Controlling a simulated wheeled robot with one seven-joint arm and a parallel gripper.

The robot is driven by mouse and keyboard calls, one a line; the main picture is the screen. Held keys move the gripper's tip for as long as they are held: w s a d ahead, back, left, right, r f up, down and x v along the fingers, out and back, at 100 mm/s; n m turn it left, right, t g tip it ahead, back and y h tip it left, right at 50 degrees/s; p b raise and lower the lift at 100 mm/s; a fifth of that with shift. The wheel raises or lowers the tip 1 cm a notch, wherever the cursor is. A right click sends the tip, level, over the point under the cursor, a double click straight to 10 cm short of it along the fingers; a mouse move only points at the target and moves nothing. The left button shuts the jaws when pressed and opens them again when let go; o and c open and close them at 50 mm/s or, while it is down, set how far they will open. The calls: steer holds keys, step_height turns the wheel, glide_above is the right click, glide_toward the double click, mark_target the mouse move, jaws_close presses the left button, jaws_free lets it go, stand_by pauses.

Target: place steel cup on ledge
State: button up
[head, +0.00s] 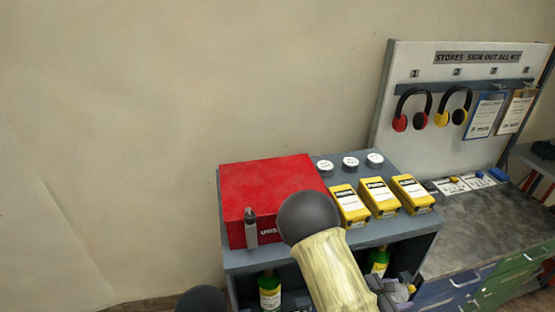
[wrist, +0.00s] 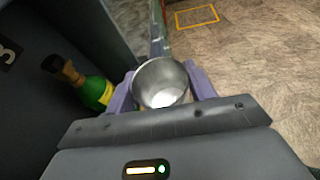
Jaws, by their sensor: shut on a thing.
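The steel cup (wrist: 150,72) is a round metal cup seen from above, with its open mouth facing the wrist camera. My gripper (wrist: 161,92) is shut on it, with a purple finger on each side. In the head view my gripper (head: 394,291) is at the lower right of the cabinet front, partly behind my arm. I cannot make out the cup clearly there. The ledge cannot be told for certain; a narrow grey upright or edge (wrist: 158,30) lies just beyond the cup in the wrist view.
A grey cabinet (head: 300,254) carries a red box (head: 265,185), several yellow boxes (head: 379,195) and white-topped round parts. Green bottles (head: 270,291) stand in its open bays; one (wrist: 95,92) is close left of the cup. Open floor (wrist: 260,60) lies to the right in the wrist view.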

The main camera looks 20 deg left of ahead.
steer(key=f, duration=0.1)
steer(key=d+f, duration=0.1)
steer(key=f, duration=0.2)
steer(key=shift+s+d+f, duration=0.2)
steer(key=shift+d+f, duration=0.05)
steer(key=shift+f, duration=0.15)
step_height(320, 180, up, 2)
steer(key=shift+s+r+p, duration=0.1)
steer(key=shift+p, duration=0.9)
steer(key=shift+r+p, duration=0.4)
steer(key=shift+p, duration=0.05)
